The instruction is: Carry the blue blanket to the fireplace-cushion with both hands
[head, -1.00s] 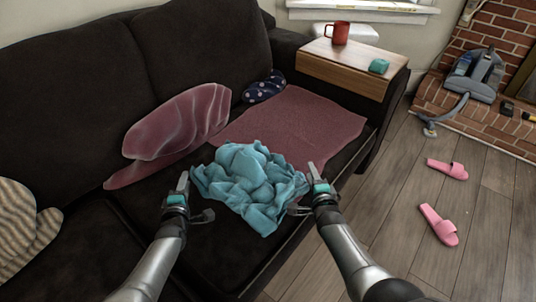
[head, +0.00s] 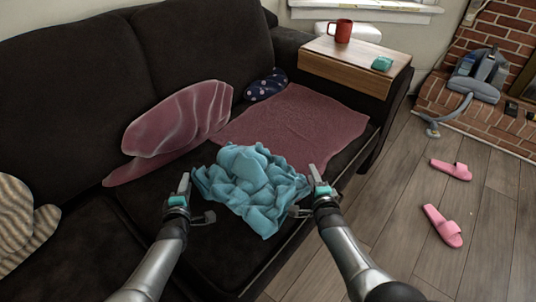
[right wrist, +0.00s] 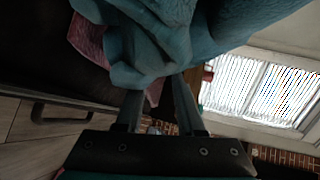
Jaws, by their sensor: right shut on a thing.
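The crumpled blue blanket (head: 255,188) is in the middle of the head view, bunched between my two grippers over the dark sofa seat. My right gripper (head: 308,192) is at its right edge and shut on it. In the right wrist view the blanket (right wrist: 200,25) hangs over the fingers (right wrist: 158,112). My left gripper (head: 194,202) is at the blanket's left edge; its grip on the cloth is not clear. The brick fireplace (head: 480,120) is at the upper right. I cannot make out a cushion on the visible part of its hearth.
The dark sofa (head: 75,90) holds a maroon throw (head: 300,125), a pink pillow (head: 180,120) and a dotted cushion (head: 266,85). A wooden arm tray (head: 350,68) bears a red mug (head: 340,31). Pink slippers (head: 443,226) and a grey vacuum (head: 475,78) lie toward the fireplace.

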